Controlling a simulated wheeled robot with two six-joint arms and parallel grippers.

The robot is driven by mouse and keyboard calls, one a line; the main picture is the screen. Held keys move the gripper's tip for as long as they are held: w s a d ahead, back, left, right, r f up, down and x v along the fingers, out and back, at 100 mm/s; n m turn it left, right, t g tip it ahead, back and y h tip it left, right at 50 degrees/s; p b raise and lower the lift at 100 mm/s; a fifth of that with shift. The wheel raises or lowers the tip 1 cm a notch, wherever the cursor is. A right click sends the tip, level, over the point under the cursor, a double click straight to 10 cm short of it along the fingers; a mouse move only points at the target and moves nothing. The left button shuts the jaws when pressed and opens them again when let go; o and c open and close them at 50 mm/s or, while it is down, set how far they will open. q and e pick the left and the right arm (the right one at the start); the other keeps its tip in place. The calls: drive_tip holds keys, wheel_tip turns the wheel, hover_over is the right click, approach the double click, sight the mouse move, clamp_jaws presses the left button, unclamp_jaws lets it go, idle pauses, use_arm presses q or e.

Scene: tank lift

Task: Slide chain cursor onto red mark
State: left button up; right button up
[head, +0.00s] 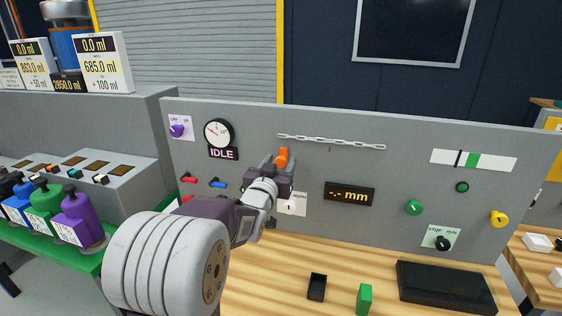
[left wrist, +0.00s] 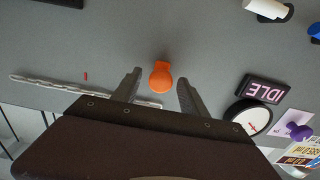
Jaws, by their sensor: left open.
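A silver chain (head: 345,144) runs level across the upper part of the grey panel. The orange cursor (head: 283,156) is at the chain's left part; it also shows in the left wrist view (left wrist: 161,77). A small red mark (head: 329,149) is on the panel just under the chain, right of the cursor; it shows in the left wrist view (left wrist: 86,76) too. My left gripper (head: 282,168) is at the cursor. In the left wrist view its open fingers (left wrist: 158,85) stand on either side of the cursor, with gaps visible. My right gripper is not in view.
The panel (head: 330,230) also carries an IDLE sign (head: 223,153), a round gauge (head: 218,133), a mm display (head: 349,194) and knobs. A black box (head: 317,287), a green block (head: 365,298) and a black tray (head: 445,286) are on the wooden bench below.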

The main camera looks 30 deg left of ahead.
use_arm(q)
drive_tip(key=shift+w+a, duration=0.15)
drive_tip(key=shift+w, duration=0.35)
clamp_jaws()
idle(1.1)
